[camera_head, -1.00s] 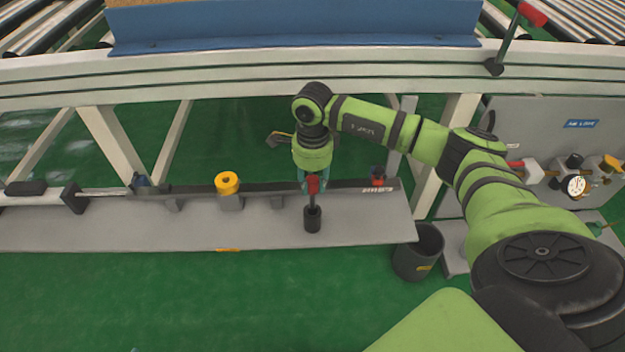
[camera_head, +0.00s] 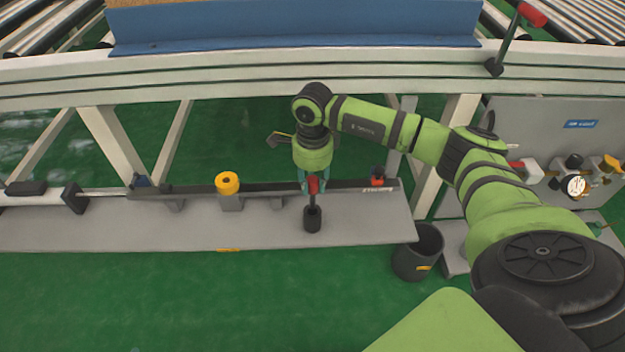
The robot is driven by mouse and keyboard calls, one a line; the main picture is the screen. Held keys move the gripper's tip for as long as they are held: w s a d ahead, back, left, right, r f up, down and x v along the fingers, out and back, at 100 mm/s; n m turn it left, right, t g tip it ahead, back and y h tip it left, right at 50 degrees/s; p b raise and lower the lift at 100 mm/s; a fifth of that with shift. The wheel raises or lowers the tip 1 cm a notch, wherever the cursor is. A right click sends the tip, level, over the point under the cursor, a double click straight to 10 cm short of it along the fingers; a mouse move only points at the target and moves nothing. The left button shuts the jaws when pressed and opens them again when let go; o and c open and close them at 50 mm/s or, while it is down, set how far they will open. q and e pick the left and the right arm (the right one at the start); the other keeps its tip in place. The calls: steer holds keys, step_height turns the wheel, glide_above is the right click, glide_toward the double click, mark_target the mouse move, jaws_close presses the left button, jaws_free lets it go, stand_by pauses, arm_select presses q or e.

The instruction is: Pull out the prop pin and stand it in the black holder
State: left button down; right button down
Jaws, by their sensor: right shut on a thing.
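The prop pin (camera_head: 313,186) has a red head and a dark shank. My right gripper (camera_head: 314,184) points down and is shut on its red head. The pin is upright, with its lower end at the mouth of the black holder (camera_head: 313,220), a small black cylinder on the grey shelf. How deep the pin sits in the holder I cannot tell. My left gripper is not in view.
A yellow ring-shaped knob (camera_head: 227,183) stands left on the grey shelf (camera_head: 150,230). A small red and black part (camera_head: 377,177) sits on the dark bar to the right. A dark bin (camera_head: 418,252) stands on the green floor, near a gauge panel (camera_head: 575,186).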

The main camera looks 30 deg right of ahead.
mark_target(312, 207)
stand_by(0.4)
steer(key=shift+f+b, duration=2.55)
steer(key=shift+f, duration=1.1)
steer(key=c, duration=0.8)
jaws_free()
steer(key=shift+c, duration=0.2)
step_height(312, 207, up, 12)
steer(key=shift+r, duration=0.1)
